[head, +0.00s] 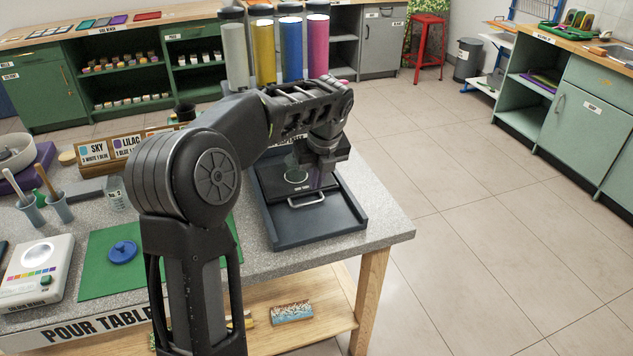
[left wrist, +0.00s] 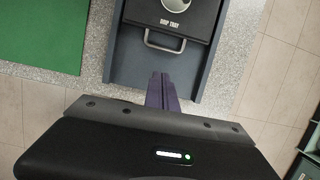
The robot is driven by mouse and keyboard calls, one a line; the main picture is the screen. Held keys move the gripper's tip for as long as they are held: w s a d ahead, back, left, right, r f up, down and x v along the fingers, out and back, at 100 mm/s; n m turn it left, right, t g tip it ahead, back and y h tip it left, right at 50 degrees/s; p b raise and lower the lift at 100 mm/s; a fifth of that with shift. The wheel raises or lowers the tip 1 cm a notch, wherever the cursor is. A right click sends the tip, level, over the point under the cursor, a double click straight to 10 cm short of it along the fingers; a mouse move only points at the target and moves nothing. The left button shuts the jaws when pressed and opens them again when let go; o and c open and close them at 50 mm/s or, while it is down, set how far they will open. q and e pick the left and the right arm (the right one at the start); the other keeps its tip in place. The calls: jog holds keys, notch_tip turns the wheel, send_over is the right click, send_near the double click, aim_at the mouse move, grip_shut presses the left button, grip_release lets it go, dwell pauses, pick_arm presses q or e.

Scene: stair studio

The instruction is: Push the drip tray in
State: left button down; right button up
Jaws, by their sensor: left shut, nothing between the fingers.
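The drip tray (head: 278,188) is a dark, labelled tray with a pale metal handle (head: 307,201) on its front. It sits in a blue-grey open frame (head: 318,228) near the table's right end, with bare frame floor in front of it. The left wrist view also shows the drip tray (left wrist: 197,16) and its handle (left wrist: 165,42). My left gripper (head: 326,182) is shut and empty. In the left wrist view its fingertips (left wrist: 160,78) point at the handle from the front, apart from it in the picture. My arm hides the tray's back part.
Tall grey, yellow, blue and pink cylinders (head: 290,50) stand behind my arm. The table's right edge is close to the frame; open floor lies beyond.

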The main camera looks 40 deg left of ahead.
pick_arm(q)
jog(key=shift+s+d+f+p, duration=0.1)
jog(key=shift+s+d+p, duration=0.25)
jog(key=shift+d, duration=0.25)
jog(key=shift+s+d+f+p, duration=0.1)
jog(key=shift+s+d+p, duration=0.1)
jog(key=shift+d+p, duration=0.3)
jog(key=p, duration=0.1)
send_near(311, 209)
jog(key=f, duration=0.1)
jog(key=s+d+f, duration=0.1)
jog(key=f, duration=0.3)
jog(key=shift+s+d, duration=0.2)
jog(key=shift+d, duration=0.2)
jog(key=shift+w+a+f+p, duration=0.1)
jog(key=shift+w+a+p, duration=0.15)
jog(key=shift+w+a, duration=0.25)
jog(key=shift+w+a+f+p, duration=0.1)
jog(key=shift+w+a+p, duration=0.15)
jog(key=shift+a, duration=0.3)
jog(key=shift+w+a+f, duration=0.25)
jog(key=shift+w+a, duration=0.15)
jog(key=shift+a, duration=0.2)
jog(key=shift+a+r, duration=0.1)
